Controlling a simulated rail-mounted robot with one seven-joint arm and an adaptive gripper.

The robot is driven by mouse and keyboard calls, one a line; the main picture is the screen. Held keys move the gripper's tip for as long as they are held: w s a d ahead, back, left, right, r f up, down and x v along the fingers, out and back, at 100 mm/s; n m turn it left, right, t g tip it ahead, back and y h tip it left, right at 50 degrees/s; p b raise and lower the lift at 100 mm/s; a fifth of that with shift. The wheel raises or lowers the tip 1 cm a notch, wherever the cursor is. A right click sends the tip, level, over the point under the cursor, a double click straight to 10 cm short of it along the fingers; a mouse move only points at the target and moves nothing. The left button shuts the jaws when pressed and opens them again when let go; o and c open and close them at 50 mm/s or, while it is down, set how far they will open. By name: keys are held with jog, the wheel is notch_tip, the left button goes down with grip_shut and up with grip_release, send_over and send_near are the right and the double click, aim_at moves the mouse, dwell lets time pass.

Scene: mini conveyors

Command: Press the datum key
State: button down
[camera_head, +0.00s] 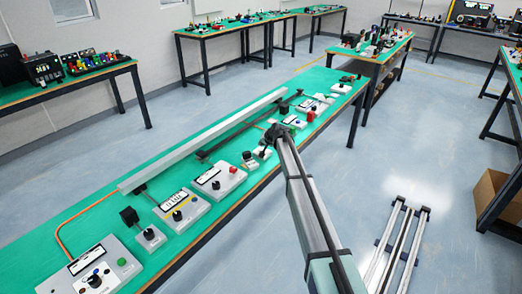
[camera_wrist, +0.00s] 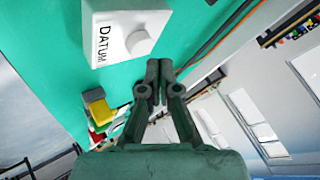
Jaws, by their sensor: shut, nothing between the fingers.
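The datum key is a round white button (camera_wrist: 138,42) on a white box (camera_wrist: 112,22) lettered DATUM, at the top of the wrist view. My gripper (camera_wrist: 159,66) is shut and empty, its fingertips close together just below and right of the button in the picture. A gap shows between the fingertips and the button in the picture; I cannot tell how far apart they are in depth. In the head view my gripper (camera_head: 271,134) is over the middle of the long green bench (camera_head: 207,151). I cannot make out the DATUM lettering there.
A long grey rail (camera_head: 203,139) runs along the bench. White control boxes with black knobs (camera_head: 177,215) line the front edge. A box with a green button (camera_head: 122,262) stands at the near left. Yellow and red pieces (camera_wrist: 99,107) show left of my gripper in the wrist view.

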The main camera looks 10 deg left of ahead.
aim_at(262, 149)
jog(key=shift+r+p, duration=0.55)
jog(key=shift+r, duration=1.9)
jog(key=s+d+f+g+h, duration=0.15)
jog(key=s+d+f, duration=0.55)
jog(key=s, duration=0.7)
jog(key=s+d+f+n+g+h, duration=0.15)
jog(key=s+d+f, duration=0.25)
jog(key=s+d, duration=0.8)
jog(key=s+d+f+g+h, duration=0.15)
jog(key=s+d+f, duration=0.45)
jog(key=s, duration=1)
jog(key=s+d+f+g, duration=0.1)
jog(key=s+d+g, duration=0.35)
jog(key=s, duration=1.25)
jog(key=s+f+g, duration=0.1)
jog(key=s+f, duration=0.5)
jog(key=s, duration=0.3)
jog(key=s+d+f+g, duration=0.1)
jog(key=s+f+g, duration=0.1)
jog(key=s+f, duration=0.4)
jog(key=s+f+g, duration=0.2)
jog(key=s+f, duration=0.4)
jog(key=s, duration=0.7)
jog(key=shift+s+d+f+h, duration=0.25)
jog(key=shift+s+f+h, duration=0.1)
jog(key=shift+h, duration=0.1)
